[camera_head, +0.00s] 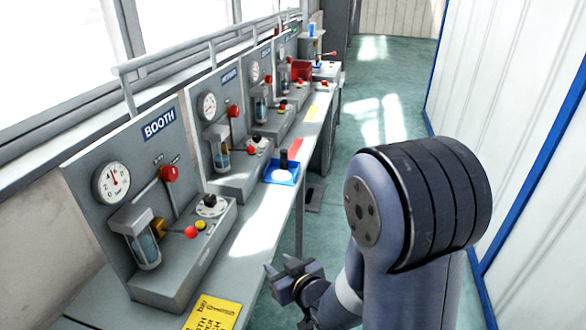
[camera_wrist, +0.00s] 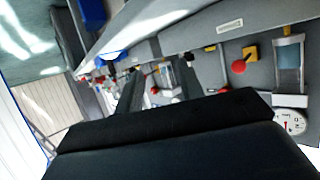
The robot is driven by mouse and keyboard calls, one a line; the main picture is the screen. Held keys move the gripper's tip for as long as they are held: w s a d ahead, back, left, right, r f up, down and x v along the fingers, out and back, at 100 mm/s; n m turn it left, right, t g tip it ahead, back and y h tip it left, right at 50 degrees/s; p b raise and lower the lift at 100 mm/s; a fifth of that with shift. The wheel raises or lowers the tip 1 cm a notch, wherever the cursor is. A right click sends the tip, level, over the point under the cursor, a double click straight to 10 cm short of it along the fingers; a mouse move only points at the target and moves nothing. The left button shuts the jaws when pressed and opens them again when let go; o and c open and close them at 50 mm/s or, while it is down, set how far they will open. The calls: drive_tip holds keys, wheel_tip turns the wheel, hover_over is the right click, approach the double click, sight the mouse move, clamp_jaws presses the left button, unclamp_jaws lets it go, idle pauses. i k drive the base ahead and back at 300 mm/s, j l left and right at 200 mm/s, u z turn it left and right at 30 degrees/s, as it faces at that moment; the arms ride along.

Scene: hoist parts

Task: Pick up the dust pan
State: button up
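I cannot identify a dust pan with certainty. A blue object (camera_wrist: 92,14) at the top left of the wrist view, beside the bench edge, is cut off by the frame, and its shape is unclear. My gripper (camera_head: 281,265) is beside the front edge of the bench in the head view. In the wrist view its two dark fingers (camera_wrist: 158,78) stand apart with nothing held between them.
A long grey bench (camera_head: 262,228) carries several gauge panels with red-knobbed levers. A blue tray (camera_head: 294,181) holding a white item and a yellow card (camera_head: 213,314) lie on it. A dark flat thing (camera_head: 315,198) lies below. The aisle floor (camera_head: 385,125) is clear; a white wall stands right.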

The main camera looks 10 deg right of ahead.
sight(283, 171)
drive_tip(key=i+l+u, duration=0.1)
drive_tip(key=l, duration=0.2)
drive_tip(key=i+l, duration=0.2)
drive_tip(key=l, duration=0.15)
drive_tip(key=i+l+u, duration=0.15)
drive_tip(key=i+l, duration=0.15)
drive_tip(key=l, duration=0.35)
drive_tip(key=i+l+u, duration=0.1)
drive_tip(key=i, duration=0.25)
drive_tip(key=i+l+u, duration=0.1)
drive_tip(key=i, duration=0.3)
drive_tip(key=i+l+u, duration=0.1)
drive_tip(key=i, duration=0.25)
drive_tip(key=l, duration=0.05)
